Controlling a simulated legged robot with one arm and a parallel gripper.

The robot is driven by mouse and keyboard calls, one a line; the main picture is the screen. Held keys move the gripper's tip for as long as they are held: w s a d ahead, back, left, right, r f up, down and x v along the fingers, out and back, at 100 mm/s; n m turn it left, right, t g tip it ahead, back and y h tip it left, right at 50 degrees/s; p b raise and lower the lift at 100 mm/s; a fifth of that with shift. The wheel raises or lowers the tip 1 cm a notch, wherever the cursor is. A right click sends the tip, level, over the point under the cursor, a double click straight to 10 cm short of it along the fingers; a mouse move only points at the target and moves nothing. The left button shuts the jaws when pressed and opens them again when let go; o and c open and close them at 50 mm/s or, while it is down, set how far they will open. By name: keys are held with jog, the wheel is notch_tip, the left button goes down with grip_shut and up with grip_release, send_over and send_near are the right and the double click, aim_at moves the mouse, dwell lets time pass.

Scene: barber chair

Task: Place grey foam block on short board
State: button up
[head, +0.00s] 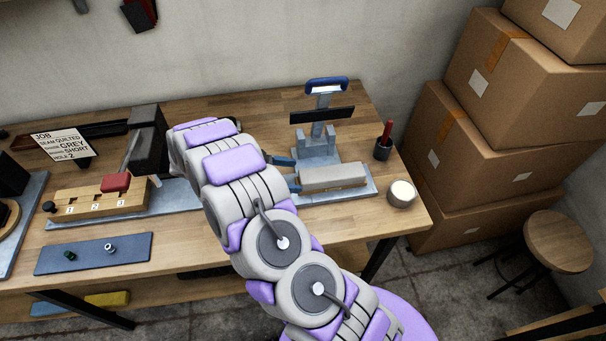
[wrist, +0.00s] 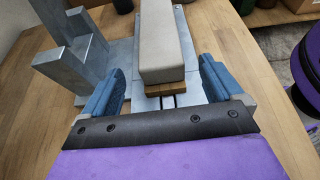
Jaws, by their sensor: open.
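The grey foam block (head: 333,175) lies flat at the right part of the bench, over a metal base plate (head: 366,191). In the wrist view the grey foam block (wrist: 160,45) rests on a wooden board (wrist: 166,88), whose near end shows beneath it. I cannot tell the board's full length. My gripper (head: 288,172) is at the block's left end. In the wrist view my gripper (wrist: 164,84) is open, with blue fingers to either side of the block's near end and visible gaps between them and the block.
A metal stand (head: 318,148) with a blue handle rises behind the block. A dark cup (head: 382,149) and a white-filled bowl (head: 401,194) stand right. A numbered wooden block (head: 98,200), job card (head: 64,145) and blue mat (head: 93,254) are left. Cardboard boxes (head: 490,140) stand right of the bench.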

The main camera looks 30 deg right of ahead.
jog(key=v, duration=0.2)
jog(key=shift+w+a+r+p, duration=0.2)
jog(key=shift+w+r+p, duration=0.1)
jog(key=shift+r+p, duration=0.1)
jog(key=shift+a+r, duration=0.2)
jog(key=shift+a, duration=0.35)
jog(key=s+r+m+y, duration=0.6)
jog(key=s+r+y, duration=0.1)
jog(key=s+r, duration=0.8)
jog(key=s+a+r+m+y, duration=0.1)
jog(key=s+m+y, duration=0.1)
jog(key=s, duration=0.4)
jog(key=s+a+r+m+t+y, duration=0.1)
jog(key=s+m+y, duration=0.1)
jog(key=s+m, duration=0.2)
jog(key=s+a+r+m+t+y, duration=0.1)
jog(key=s+a+m+y, duration=0.1)
jog(key=s, duration=0.8)
jog(key=shift+r+m, duration=0.35)
jog(key=shift+m, duration=0.05)
jog(key=shift+d, duration=0.1)
